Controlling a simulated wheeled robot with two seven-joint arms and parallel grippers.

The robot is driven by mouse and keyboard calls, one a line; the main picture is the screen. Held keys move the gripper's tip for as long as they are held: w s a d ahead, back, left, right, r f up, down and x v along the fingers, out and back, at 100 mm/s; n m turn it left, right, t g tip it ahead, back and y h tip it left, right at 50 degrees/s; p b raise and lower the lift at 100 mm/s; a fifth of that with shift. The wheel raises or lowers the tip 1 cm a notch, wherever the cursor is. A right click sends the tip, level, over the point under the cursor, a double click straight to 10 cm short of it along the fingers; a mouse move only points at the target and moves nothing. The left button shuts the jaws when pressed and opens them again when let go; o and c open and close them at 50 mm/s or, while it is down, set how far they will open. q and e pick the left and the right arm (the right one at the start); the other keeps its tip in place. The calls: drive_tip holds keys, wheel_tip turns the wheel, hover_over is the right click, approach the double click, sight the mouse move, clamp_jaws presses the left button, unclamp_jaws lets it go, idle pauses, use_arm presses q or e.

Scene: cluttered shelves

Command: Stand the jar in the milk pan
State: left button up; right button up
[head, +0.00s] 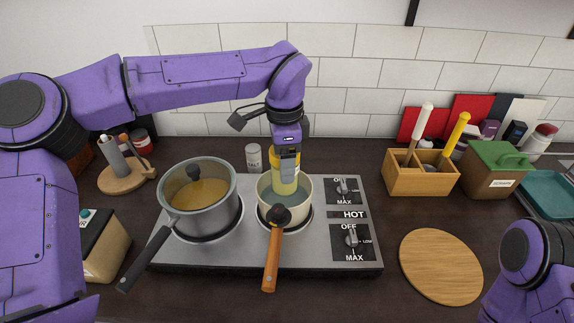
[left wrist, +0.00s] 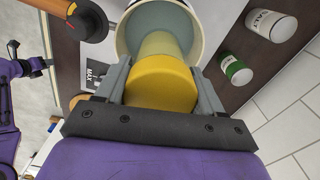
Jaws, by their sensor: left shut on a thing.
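The jar (head: 284,186), pale yellow with a yellow lid, is upright between the fingers of my left gripper (head: 286,166). Its lower part is inside the milk pan (head: 301,214), a cream pan with a wooden handle on the right burner. In the left wrist view, the fingers of my left gripper (left wrist: 162,82) sit on both sides of the yellow lid of the jar (left wrist: 160,88), with the pan rim (left wrist: 122,38) around the jar's far end. I cannot tell whether the jar's base touches the pan floor. My right gripper is out of view.
A grey pot (head: 199,215) with amber contents stands on the left burner, close to the milk pan. A salt tin (head: 253,157) stands behind. A utensil box (head: 421,178) and a round board (head: 440,266) are to the right. Dark counter is free between stove and board.

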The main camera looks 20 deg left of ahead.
use_arm(q)
wheel_tip(320, 180, down, 6)
drive_tip(key=shift+f+p, duration=0.1)
drive_tip(key=shift+p, duration=0.55)
drive_tip(key=shift+s+f, duration=0.1)
drive_tip(key=shift+f, duration=0.1)
drive_tip(key=shift+f, duration=0.1)
drive_tip(key=o, duration=1.6)
